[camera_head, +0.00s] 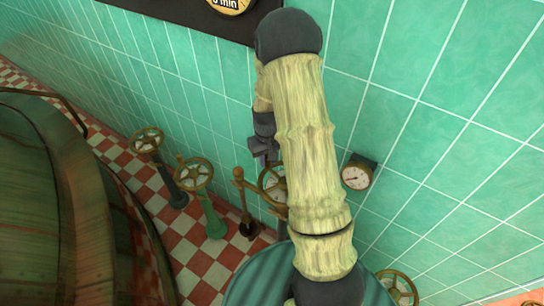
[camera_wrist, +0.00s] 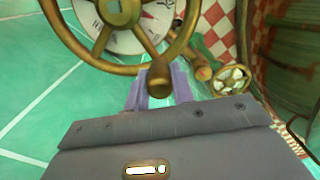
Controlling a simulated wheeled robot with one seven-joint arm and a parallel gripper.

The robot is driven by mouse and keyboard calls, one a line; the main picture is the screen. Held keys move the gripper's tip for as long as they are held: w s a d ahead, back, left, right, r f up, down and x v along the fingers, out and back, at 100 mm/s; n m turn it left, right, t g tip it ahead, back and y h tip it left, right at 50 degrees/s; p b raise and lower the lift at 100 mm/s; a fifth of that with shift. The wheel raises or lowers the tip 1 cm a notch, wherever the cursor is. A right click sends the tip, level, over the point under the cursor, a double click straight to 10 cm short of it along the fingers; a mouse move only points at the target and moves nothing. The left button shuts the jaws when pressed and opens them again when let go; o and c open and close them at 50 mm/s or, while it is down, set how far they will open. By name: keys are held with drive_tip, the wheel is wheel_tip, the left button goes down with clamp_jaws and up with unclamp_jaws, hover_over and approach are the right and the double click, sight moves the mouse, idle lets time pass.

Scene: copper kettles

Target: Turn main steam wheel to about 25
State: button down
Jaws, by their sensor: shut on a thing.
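A brass handwheel (camera_wrist: 80,50) fills the top of the wrist view, with a pale dial (camera_wrist: 152,28) behind it. A round brass handle knob (camera_wrist: 158,78) stands out from its lower rim. My gripper (camera_wrist: 158,92) has its purple fingers on either side of this knob and is shut on it. In the head view the wheel (camera_head: 263,186) is partly hidden behind my arm, and my gripper (camera_head: 262,158) is at its upper left. The dial shows a small red mark, but its reading is too cut off to tell.
Other handwheels on posts (camera_head: 194,174) (camera_head: 147,140) and a brass lever (camera_head: 245,205) stand to the left. A large copper kettle (camera_head: 50,200) fills the left side. A small gauge (camera_head: 356,177) is on the tiled wall at right. Another wheel (camera_head: 398,287) is low at right.

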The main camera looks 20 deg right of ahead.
sight(262, 173)
drive_tip(key=shift+s+a+n, duration=0.4)
drive_tip(key=shift+a+n, duration=0.3)
drive_tip(key=shift+n, duration=0.45)
drive_tip(key=shift+s+a+n, duration=0.4)
drive_tip(key=shift+a+n, duration=0.3)
drive_tip(key=shift+n, duration=0.45)
drive_tip(key=c, duration=1.2)
unclamp_jaws()
wheel_tip(262, 173, up, 17)
drive_tip(key=shift+r+b, duration=0.2)
drive_tip(key=shift+b, duration=0.6)
